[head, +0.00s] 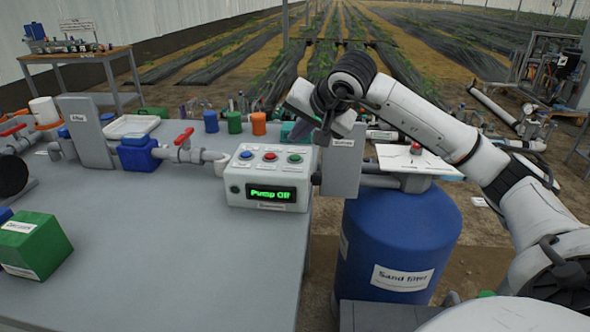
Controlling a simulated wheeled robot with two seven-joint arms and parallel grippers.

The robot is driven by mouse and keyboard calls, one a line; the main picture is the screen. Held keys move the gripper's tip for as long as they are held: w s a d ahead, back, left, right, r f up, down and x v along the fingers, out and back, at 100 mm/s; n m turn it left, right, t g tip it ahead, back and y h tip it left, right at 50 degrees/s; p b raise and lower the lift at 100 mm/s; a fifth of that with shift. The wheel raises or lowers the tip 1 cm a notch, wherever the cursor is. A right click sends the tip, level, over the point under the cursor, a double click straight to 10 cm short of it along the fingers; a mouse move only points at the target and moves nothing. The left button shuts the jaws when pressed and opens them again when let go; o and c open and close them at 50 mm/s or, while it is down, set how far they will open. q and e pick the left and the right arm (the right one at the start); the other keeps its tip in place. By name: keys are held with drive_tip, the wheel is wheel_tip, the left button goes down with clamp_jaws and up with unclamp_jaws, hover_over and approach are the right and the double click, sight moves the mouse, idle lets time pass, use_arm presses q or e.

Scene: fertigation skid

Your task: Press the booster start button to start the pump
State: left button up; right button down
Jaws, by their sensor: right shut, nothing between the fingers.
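A white control box (236,187) sits at the right end of the grey bench. Its top carries a blue button (246,155), a red button (270,156) and a green button (294,158) in a row. The small labels by the buttons are too small to read. Its front display (270,193) reads "Pump Off" in green. My left gripper is not in view.
A grey upright plate (342,160) stands right of the box. A blue sand filter barrel (395,235) stands beyond the bench edge. A red-handled valve (184,138) and pipe lie left of the box. A green box (35,243) sits at left; the bench middle is clear.

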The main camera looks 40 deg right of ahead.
drive_tip(key=shift+f+b, duration=0.5)
drive_tip(key=shift+f, duration=0.55)
drive_tip(key=shift+f, duration=0.1)
idle(1.1)
drive_tip(key=shift+f, duration=0.35)
drive_tip(key=shift+f+b, duration=0.4)
drive_tip(key=shift+b, duration=0.15)
idle(0.4)
idle(0.4)
drive_tip(key=shift+r+p, duration=0.8)
drive_tip(key=shift+r, duration=0.1)
